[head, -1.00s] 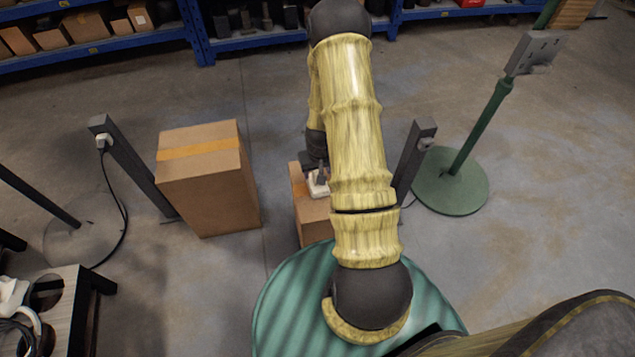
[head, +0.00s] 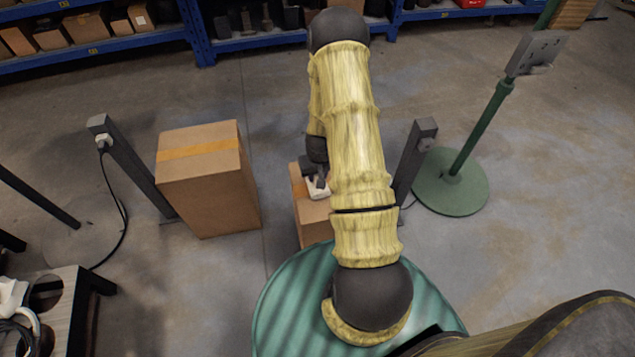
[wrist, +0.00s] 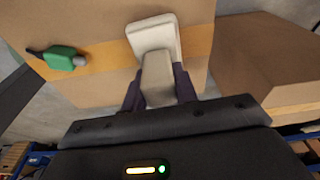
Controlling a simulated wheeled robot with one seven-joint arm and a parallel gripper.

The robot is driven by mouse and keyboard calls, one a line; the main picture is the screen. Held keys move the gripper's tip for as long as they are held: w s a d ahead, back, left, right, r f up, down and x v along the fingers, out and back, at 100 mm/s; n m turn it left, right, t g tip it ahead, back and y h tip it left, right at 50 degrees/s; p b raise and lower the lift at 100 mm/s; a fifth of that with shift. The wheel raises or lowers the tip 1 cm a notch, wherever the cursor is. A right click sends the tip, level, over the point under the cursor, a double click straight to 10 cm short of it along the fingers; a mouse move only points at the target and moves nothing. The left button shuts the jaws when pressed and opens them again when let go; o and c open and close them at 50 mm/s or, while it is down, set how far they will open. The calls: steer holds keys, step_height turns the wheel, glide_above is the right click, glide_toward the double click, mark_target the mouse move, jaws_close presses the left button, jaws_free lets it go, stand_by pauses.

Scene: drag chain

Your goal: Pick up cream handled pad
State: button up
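The cream handled pad (wrist: 152,37) lies on top of a cardboard box with a tape strip. Its grey-beige handle (wrist: 157,78) points toward my gripper (wrist: 159,92) in the wrist view. The two dark fingers stand on either side of the handle, close against it. Whether they press on it is hard to see. In the head view the pad (head: 318,188) shows as a small pale patch on the box, with my gripper (head: 316,178) over it. My arm hides much of the box there.
A green item (wrist: 62,60) with a dark cable lies on the same box (head: 312,222). A larger cardboard box (head: 208,185) stands to the left. Grey posts (head: 135,168) (head: 412,165) stand on both sides. A green-based stand (head: 452,185) is at right.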

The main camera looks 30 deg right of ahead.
step_height(320, 180, up, 10)
steer(key=shift+r+p, duration=0.1)
steer(key=shift+p, duration=0.6)
stand_by(0.4)
steer(key=shift+o, duration=0.8)
steer(key=shift+w+a+r+p, duration=0.1)
steer(key=shift+a+p, duration=0.45)
steer(key=shift+p, duration=0.55)
steer(key=shift+c, duration=0.2)
steer(key=s+a+f+n+p, duration=0.2)
steer(key=a+p, duration=1)
steer(key=p, duration=0.3)
steer(key=shift+s+a+f+p, duration=0.15)
steer(key=shift+a+f+p, duration=0.15)
steer(key=shift+p, duration=0.1)
